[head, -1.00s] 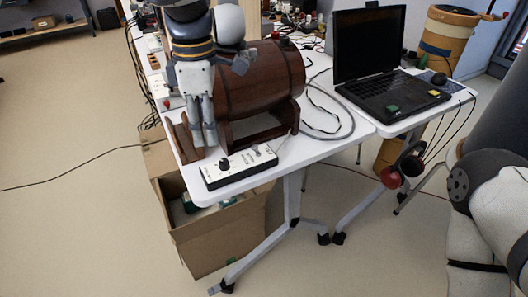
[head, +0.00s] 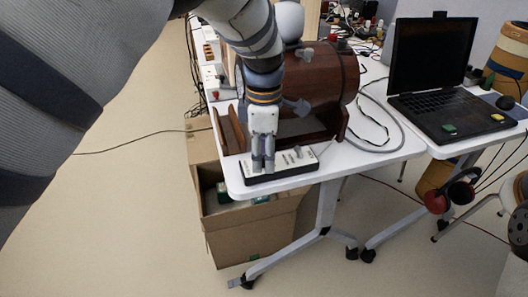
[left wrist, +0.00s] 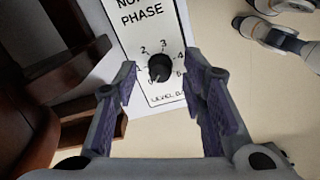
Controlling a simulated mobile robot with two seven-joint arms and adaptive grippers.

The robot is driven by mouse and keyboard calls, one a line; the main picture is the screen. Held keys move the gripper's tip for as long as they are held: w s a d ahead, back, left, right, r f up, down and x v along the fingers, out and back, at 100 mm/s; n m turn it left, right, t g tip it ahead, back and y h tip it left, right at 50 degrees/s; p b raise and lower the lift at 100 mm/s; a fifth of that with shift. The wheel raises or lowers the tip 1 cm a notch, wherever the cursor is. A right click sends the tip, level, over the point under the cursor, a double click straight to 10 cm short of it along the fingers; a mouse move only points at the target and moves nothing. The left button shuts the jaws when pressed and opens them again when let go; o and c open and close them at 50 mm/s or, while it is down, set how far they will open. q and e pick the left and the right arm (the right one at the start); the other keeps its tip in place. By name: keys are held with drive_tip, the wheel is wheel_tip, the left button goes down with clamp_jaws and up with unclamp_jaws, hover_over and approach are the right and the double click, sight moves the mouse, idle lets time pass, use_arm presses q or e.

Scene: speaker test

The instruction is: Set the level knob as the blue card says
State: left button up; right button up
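The control box (head: 298,160) is a white-topped panel with a black base at the table's front edge. In the left wrist view its face (left wrist: 135,30) shows "PHASE" and a dial numbered 1 to 5, with "LEVEL" below. The round black level knob (left wrist: 159,67) sits amid the numbers. Its pointer is too dark to read surely. My left gripper (head: 263,160) points down over the box's left end and hides the knob in the head view. In the wrist view the left gripper (left wrist: 162,88) is open, one finger each side of the knob, with gaps. I see no blue card. My right gripper is out of view.
A brown wooden barrel (head: 325,85) on a stand is close behind the box. A laptop (head: 440,95) with green and yellow pieces on it stands at right. A grey cable (head: 390,148) loops between them. An open cardboard box (head: 250,235) is below the table's left edge.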

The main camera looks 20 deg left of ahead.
use_arm(q)
drive_tip(key=shift+c, duration=0.5)
clamp_jaws()
